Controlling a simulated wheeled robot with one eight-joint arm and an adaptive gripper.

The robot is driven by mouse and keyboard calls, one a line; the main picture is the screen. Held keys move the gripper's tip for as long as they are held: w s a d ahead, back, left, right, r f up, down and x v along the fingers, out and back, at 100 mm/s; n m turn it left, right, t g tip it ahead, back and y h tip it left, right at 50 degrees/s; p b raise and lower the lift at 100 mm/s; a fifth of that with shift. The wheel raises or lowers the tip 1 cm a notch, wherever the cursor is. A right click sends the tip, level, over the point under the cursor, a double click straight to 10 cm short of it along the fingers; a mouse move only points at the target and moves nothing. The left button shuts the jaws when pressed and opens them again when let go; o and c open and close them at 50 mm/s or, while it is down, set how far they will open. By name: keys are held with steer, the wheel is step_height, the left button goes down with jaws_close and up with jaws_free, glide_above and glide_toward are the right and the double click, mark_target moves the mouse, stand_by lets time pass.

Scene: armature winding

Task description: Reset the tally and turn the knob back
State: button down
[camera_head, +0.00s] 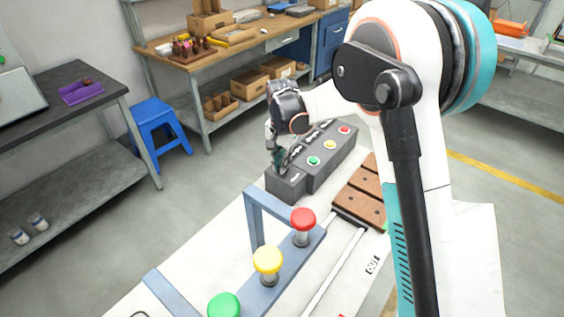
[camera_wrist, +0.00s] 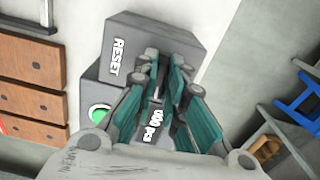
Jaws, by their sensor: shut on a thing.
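The dark grey control box (camera_head: 285,187) stands on the white bench top, with a green button (camera_head: 314,160), a yellow button (camera_head: 330,145) and a red button (camera_head: 344,130). My gripper (camera_head: 279,160) points down at its near left end. In the wrist view the box (camera_wrist: 150,30) carries a RESET label (camera_wrist: 117,57) left of my fingers (camera_wrist: 163,68). The tally label (camera_wrist: 158,122), ending in "pcs", shows between the fingers and seems to read zeros. My fingers are shut on what seems to be the knob, which they hide.
A blue-grey rail with large red (camera_head: 303,218), yellow (camera_head: 268,260) and green (camera_head: 223,304) buttons stands nearer on the bench. Brown blocks (camera_head: 358,204) lie right of the box. A blue stool (camera_head: 160,122) and shelves stand on the floor beyond.

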stand_by(0.3)
steer(key=c, duration=1.7)
jaws_free()
steer(key=shift+o, duration=0.2)
steer(key=shift+r, duration=0.1)
step_height(320, 180, up, 12)
